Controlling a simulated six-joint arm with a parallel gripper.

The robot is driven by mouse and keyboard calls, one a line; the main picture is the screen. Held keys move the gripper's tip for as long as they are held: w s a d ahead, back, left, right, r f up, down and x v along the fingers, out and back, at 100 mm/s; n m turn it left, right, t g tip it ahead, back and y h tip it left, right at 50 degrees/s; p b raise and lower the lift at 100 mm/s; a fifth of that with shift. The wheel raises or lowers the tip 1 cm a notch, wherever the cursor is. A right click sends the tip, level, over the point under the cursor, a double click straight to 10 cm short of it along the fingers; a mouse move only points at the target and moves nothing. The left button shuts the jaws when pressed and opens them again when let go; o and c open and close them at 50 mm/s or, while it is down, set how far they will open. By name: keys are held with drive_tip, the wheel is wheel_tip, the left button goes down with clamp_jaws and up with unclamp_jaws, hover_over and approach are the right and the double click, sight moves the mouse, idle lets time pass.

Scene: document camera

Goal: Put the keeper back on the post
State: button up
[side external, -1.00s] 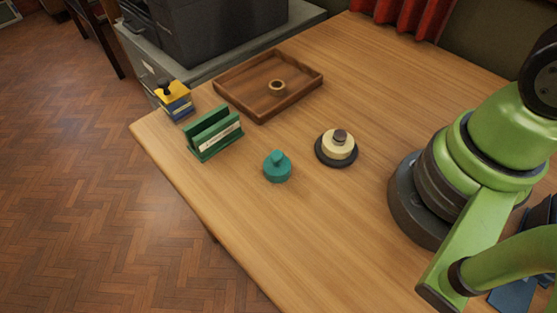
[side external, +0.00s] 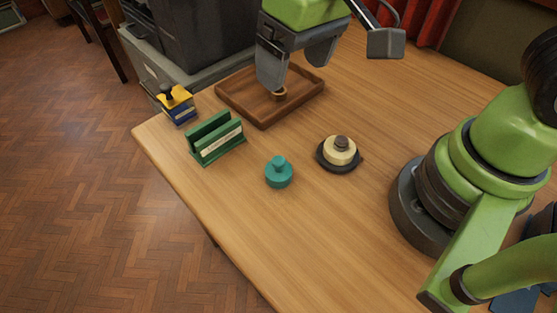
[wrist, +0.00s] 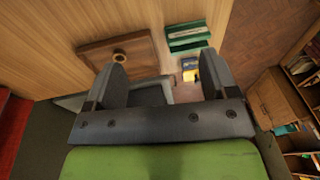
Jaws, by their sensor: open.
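A small brown ring (side external: 279,94), likely the keeper, lies in the wooden tray (side external: 264,123) at the back. It also shows in the wrist view (wrist: 121,56). My gripper (side external: 295,76) is open and empty over the tray, with one finger close to the ring in the picture; I cannot tell whether they touch. In the wrist view the ring appears left of the space between the fingers (wrist: 160,70). A dark post top (side external: 342,143), likely the post, rises from a cream disc (side external: 339,154) on a black round base (side external: 338,169).
A teal knobbed weight (side external: 278,174) stands left of the cream disc. A green slotted holder (side external: 216,140) and a blue and yellow block (side external: 178,105) stand near the table's left edge. The front table is clear.

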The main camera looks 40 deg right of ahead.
drive_tip(key=n+g+h, duration=0.1)
drive_tip(key=n+g, duration=0.1)
hover_over(279, 161)
drive_tip(key=f, duration=0.8)
drive_tip(key=shift+w+a+f, duration=0.1)
drive_tip(key=shift+w+f, duration=0.15)
wheel_tip(279, 161, down, 4)
drive_tip(key=shift+s+f, duration=0.1)
drive_tip(key=shift+f, duration=0.15)
wheel_tip(279, 161, down, 6)
drive_tip(key=shift+s+r, duration=0.1)
drive_tip(key=shift+r, duration=0.05)
drive_tip(key=c, duration=0.9)
